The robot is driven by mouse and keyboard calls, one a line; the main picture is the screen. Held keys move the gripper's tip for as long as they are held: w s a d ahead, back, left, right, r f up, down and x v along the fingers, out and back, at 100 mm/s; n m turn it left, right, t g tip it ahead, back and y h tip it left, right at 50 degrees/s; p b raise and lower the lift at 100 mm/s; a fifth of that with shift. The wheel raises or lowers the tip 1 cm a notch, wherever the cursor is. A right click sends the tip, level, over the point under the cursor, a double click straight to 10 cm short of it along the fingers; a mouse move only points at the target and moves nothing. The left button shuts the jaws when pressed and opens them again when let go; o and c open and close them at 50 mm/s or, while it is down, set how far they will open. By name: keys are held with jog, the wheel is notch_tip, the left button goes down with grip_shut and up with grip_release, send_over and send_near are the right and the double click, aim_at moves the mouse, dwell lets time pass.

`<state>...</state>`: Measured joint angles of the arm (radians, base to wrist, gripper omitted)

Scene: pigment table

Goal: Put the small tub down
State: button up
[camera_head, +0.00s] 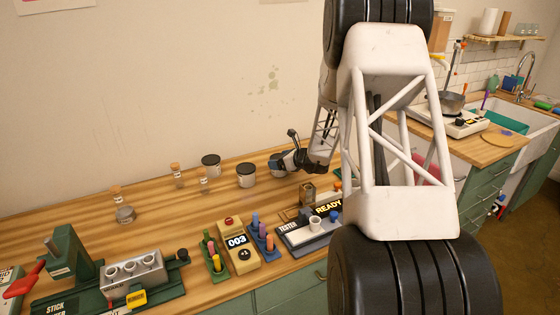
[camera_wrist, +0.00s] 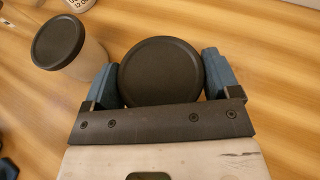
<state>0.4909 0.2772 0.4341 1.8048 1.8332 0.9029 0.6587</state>
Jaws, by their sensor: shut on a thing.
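The small tub (camera_wrist: 160,72) has a round dark lid and sits between the two blue fingers of my gripper (camera_wrist: 163,78) in the wrist view. My gripper is shut on it. In the head view the pale tub (camera_head: 276,166) is partly hidden by my gripper (camera_head: 284,161), low over the back of the wooden counter. I cannot tell whether its base touches the wood.
A similar dark-lidded tub (camera_wrist: 66,42) stands close to the left finger. In the head view, two dark-lidded tubs (camera_head: 246,175) (camera_head: 211,162) stand left of my gripper, with corked bottles (camera_head: 177,177) beyond. A tester (camera_head: 305,232) and counter device (camera_head: 238,245) stand in front.

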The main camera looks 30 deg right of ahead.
jog(key=shift+f, duration=0.15)
jog(key=o, duration=0.9)
jog(key=shift+r, duration=0.2)
jog(key=v, duration=1.2)
